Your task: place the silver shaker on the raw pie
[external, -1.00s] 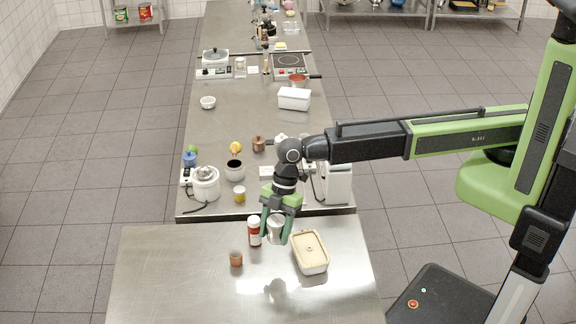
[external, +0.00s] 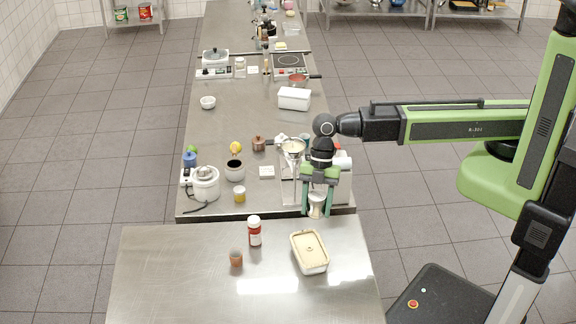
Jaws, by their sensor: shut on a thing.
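My gripper (external: 317,210) points down with its green fingers shut on the silver shaker (external: 316,202). The shaker is small and pale metallic, and the fingers partly cover its sides. The gripper appears above and behind the raw pie (external: 310,252), near the gap between the two tables in the picture. The raw pie is a white rectangular dish with a pale cream top and a small knob-like spot in its middle. It lies on the near steel table, and nothing rests on its top. The shaker is apart from it.
On the near table (external: 190,285), a red jar with a white lid (external: 254,231) and a small brown pot (external: 236,259) stand left of the pie. The far table holds a juicer (external: 205,184), a dark-filled pot (external: 235,171) and a white appliance behind my gripper. The near table's front is clear.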

